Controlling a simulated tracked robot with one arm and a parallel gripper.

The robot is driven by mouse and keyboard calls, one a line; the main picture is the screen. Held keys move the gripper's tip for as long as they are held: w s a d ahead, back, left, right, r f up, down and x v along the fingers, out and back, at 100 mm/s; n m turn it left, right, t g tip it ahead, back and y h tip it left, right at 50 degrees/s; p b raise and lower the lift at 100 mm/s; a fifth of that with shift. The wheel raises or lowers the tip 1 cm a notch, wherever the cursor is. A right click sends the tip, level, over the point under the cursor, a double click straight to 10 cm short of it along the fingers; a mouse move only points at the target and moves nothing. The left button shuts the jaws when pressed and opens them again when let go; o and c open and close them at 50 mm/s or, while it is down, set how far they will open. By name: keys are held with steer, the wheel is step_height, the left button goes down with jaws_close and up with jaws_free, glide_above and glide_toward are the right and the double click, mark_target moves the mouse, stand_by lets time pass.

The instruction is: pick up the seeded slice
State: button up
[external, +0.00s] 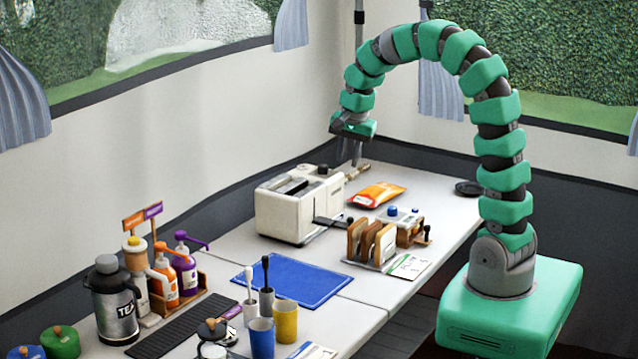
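Several bread slices (371,242) stand upright in a rack on the table, right of the white toaster (298,205). They look brown-crusted with paler faces. I cannot tell which one is the seeded slice, as seeds are too small to make out. My gripper (351,163) points down at the end of the arched green arm, beyond the toaster and well behind the bread slices. It is clear of the slices. Its fingers are small and dark here, so I cannot tell how far apart they are. I see no slice held in it.
An orange packet (377,194) lies between my gripper and the rack. A wooden holder with blue-topped items (409,230) stands right of the slices. A blue mat (293,281) lies bare in front. Bottles, a tea flask (114,300) and cups (285,321) crowd the near end.

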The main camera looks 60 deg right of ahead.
mark_target(358, 221)
steer(key=s+f+m, duration=0.1)
steer(key=f, duration=0.3)
steer(key=s+f+g, duration=0.1)
steer(key=f, duration=0.4)
steer(key=s+d+f+m+g, duration=0.1)
steer(key=f, duration=0.4)
steer(key=shift+f+m+y, duration=0.2)
steer(key=shift+m+y, duration=0.1)
steer(key=shift+a+f+b, duration=0.15)
steer(key=shift+f+b, duration=0.25)
steer(key=shift+f, duration=2.35)
steer(key=c, duration=0.5)
